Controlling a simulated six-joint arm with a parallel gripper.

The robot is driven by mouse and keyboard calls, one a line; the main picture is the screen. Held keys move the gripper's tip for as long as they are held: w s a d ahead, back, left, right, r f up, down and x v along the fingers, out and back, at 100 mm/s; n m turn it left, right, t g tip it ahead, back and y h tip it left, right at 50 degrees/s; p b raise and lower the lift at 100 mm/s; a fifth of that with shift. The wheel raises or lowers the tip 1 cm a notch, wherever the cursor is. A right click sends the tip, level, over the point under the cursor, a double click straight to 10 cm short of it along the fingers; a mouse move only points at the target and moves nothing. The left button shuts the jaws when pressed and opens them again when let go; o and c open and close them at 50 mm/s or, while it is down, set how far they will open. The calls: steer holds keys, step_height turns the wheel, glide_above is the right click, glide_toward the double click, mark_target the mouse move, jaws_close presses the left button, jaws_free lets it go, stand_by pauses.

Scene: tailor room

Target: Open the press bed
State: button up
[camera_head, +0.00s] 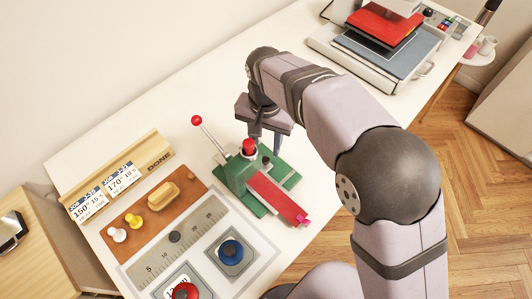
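The heat press stands at the upper right of the table, with a red upper plate (384,24) over a grey press bed (374,52). A pale handle (424,68) sits at the front right of its light base (345,57). My gripper (267,141) points down near the middle of the table, well to the left of the press and apart from it. Its two fingers look apart, with nothing seen between them. The fingertips are partly hidden by the green tool's area.
A green hand press (240,172) with a red knob and lever stands just below my gripper. A grey ruler plate (175,236), brown tray (140,238) and card stand (130,170) lie lower left. Bare white tabletop (150,110) lies left of my arm.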

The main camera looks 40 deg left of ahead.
mark_target(266, 159)
steer(key=shift+f+p, duration=0.9)
steer(key=shift+f, duration=2.15)
jaws_close()
